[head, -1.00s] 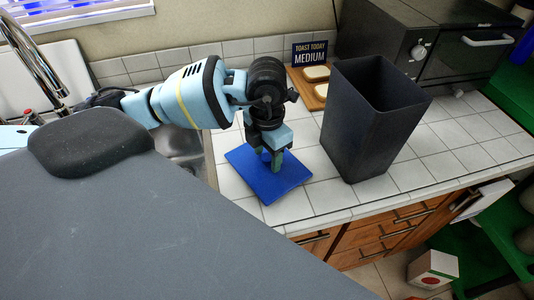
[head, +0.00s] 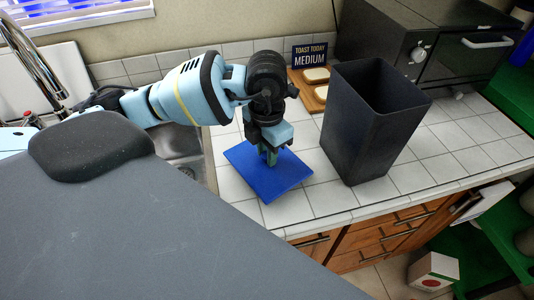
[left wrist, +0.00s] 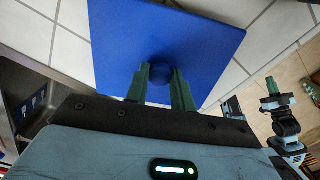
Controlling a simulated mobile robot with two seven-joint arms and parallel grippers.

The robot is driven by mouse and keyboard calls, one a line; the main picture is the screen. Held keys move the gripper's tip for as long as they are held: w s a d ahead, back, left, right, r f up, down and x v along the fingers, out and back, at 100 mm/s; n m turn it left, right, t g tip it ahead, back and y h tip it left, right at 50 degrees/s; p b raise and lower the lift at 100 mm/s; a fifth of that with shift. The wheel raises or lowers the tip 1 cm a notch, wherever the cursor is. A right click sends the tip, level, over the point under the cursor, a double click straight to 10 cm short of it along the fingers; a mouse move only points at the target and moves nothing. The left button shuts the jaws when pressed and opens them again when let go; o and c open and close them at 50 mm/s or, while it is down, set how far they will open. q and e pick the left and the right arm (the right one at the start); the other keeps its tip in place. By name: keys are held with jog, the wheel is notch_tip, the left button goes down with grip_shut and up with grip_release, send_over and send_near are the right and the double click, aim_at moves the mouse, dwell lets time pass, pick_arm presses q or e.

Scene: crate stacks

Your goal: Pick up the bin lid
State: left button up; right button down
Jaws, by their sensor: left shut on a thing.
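The blue bin lid (head: 268,180) is a flat square with a round blue knob (left wrist: 160,74) at its middle. It is over the white tiled counter, left of the dark open bin (head: 375,120). My left gripper (head: 271,158) points down at the lid's middle. In the left wrist view its two fingers (left wrist: 161,86) are closed on the knob from both sides. The lid looks slightly tilted; I cannot tell whether it is clear of the counter. My right gripper (left wrist: 270,88) shows small at the right of the left wrist view; its jaws are unclear.
A toaster oven (head: 430,45) stands behind the bin. A wooden board (head: 311,92) with bread slices and a "TOAST TODAY MEDIUM" sign (head: 309,54) are at the back. A sink (head: 185,150) lies left of the lid. Tiles right of the bin are clear.

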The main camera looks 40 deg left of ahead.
pick_arm(q)
jog(key=shift+s+d+r, duration=0.1)
jog(key=shift+d+r, duration=0.15)
jog(key=shift+r, duration=0.25)
jog(key=shift+s+d+r, duration=0.1)
jog(key=shift+d+r, duration=0.1)
jog(key=shift+r, duration=0.3)
jog(key=s+d+r, duration=0.1)
jog(key=s+d, duration=0.6)
jog(key=d, duration=0.6)
jog(key=shift+d+r, duration=0.2)
